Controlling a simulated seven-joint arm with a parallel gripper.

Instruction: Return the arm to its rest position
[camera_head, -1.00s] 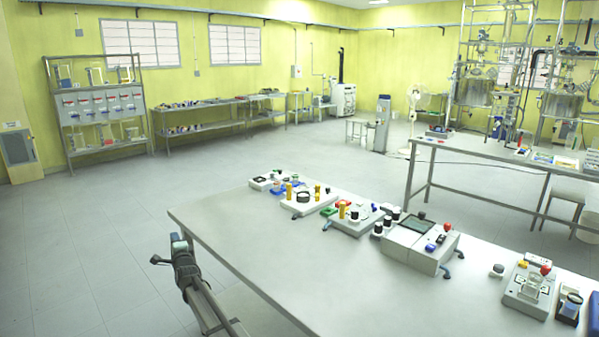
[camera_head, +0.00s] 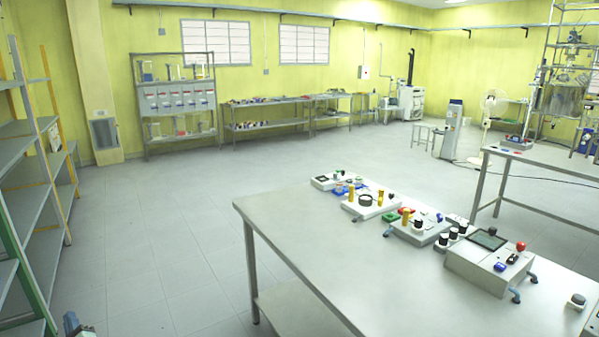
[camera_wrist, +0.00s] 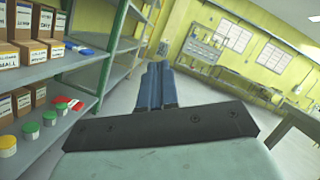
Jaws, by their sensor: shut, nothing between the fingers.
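My gripper (camera_wrist: 158,68) shows in the wrist view with its two blue fingers pressed together and nothing between them. It points out over open floor, with a shelf unit on its left and a table edge on its right. In the head view only a small blue and grey part of my arm's end shows at the bottom left corner. The rest of the arm is out of frame there.
A grey table (camera_head: 300,224) with several instruments stands at the right. Floor (camera_head: 165,245) between them is clear.

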